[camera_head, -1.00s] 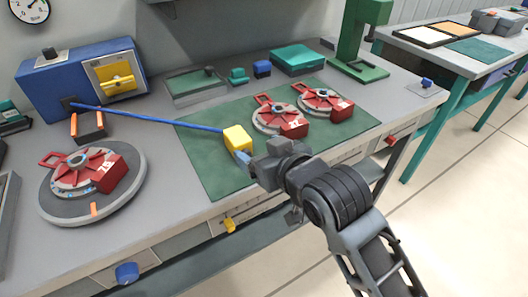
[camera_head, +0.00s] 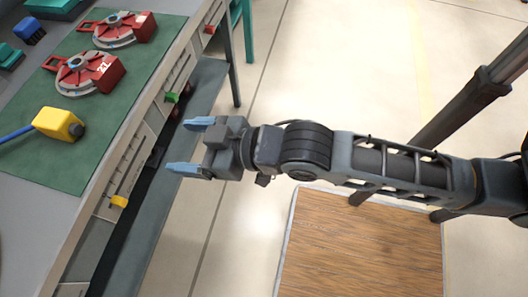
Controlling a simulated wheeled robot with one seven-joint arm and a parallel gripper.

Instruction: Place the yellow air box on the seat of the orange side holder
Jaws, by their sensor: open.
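The yellow air box (camera_head: 59,123) lies on the green mat (camera_head: 60,172) at the left, with a blue hose (camera_head: 14,134) running from it out of the left edge. My gripper (camera_head: 189,147) is open and empty, its two blue fingertips pointing left toward the bench. It is to the right of the air box, apart from it, and appears past the bench's front edge. The orange side holder is not in the current view.
Two red round fixtures (camera_head: 90,73) (camera_head: 124,30) sit on the mat behind the air box. The bench front has drawers with a yellow handle (camera_head: 119,201) and a green one (camera_head: 172,97). A wooden floor panel (camera_head: 360,250) lies below my arm.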

